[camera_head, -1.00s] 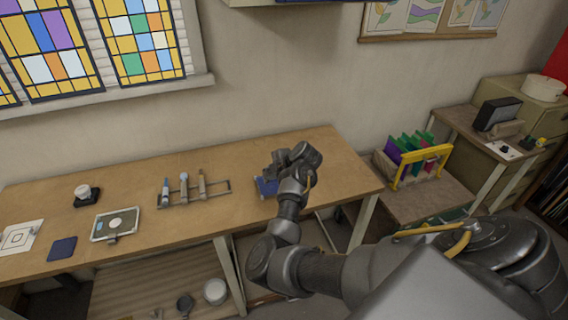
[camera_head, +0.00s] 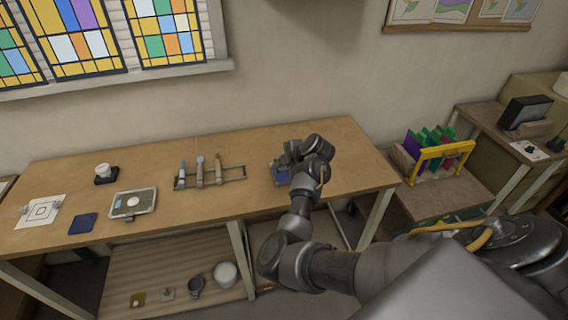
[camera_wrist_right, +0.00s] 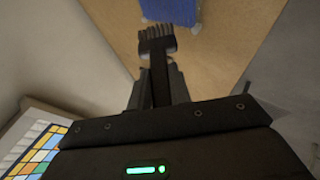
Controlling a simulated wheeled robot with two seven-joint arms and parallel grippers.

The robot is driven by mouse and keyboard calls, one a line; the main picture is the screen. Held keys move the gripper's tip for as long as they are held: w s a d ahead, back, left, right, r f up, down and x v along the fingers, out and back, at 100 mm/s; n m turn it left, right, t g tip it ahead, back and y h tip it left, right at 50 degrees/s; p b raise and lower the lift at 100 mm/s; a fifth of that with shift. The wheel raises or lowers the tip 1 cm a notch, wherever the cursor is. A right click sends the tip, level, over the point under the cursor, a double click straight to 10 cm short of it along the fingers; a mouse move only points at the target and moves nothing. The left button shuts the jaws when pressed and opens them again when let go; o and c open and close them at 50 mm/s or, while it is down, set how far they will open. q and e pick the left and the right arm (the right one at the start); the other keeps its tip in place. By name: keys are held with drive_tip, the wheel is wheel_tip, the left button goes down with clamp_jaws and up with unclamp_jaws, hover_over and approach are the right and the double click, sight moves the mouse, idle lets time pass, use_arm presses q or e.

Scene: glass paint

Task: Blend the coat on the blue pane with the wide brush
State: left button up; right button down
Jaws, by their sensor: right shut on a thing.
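My right gripper (camera_head: 317,148) is over the right part of the workbench. In the right wrist view it is shut on the wide brush (camera_wrist_right: 157,42), whose dark, split bristles point away from the wrist. The blue pane (camera_head: 279,174) lies on the bench, partly hidden behind the gripper in the head view. In the right wrist view the blue pane (camera_wrist_right: 172,10) is at the top edge, cut off by the frame, just past the bristle tips. I cannot tell whether the bristles touch it. My left gripper is not in view.
A rack (camera_head: 232,180) with three upright tools stands left of the pane. A yellow-framed rack (camera_head: 441,152) of coloured sheets stands right.

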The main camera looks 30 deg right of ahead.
idle(0.5)
drive_tip(key=shift+f+b, duration=0.15)
drive_tip(key=shift+b, duration=0.2)
drive_tip(key=shift+f, duration=0.25)
idle(0.3)
drive_tip(key=shift+s+d+b, duration=0.3)
drive_tip(key=shift+d+b, duration=0.05)
drive_tip(key=shift+d, duration=0.45)
drive_tip(key=shift+s+d+b, duration=0.3)
drive_tip(key=shift+d, duration=0.45)
drive_tip(key=shift+s+d, duration=0.25)
drive_tip(key=shift+d, duration=0.55)
drive_tip(key=shift+s+d, duration=0.25)
drive_tip(key=shift+d, duration=0.55)
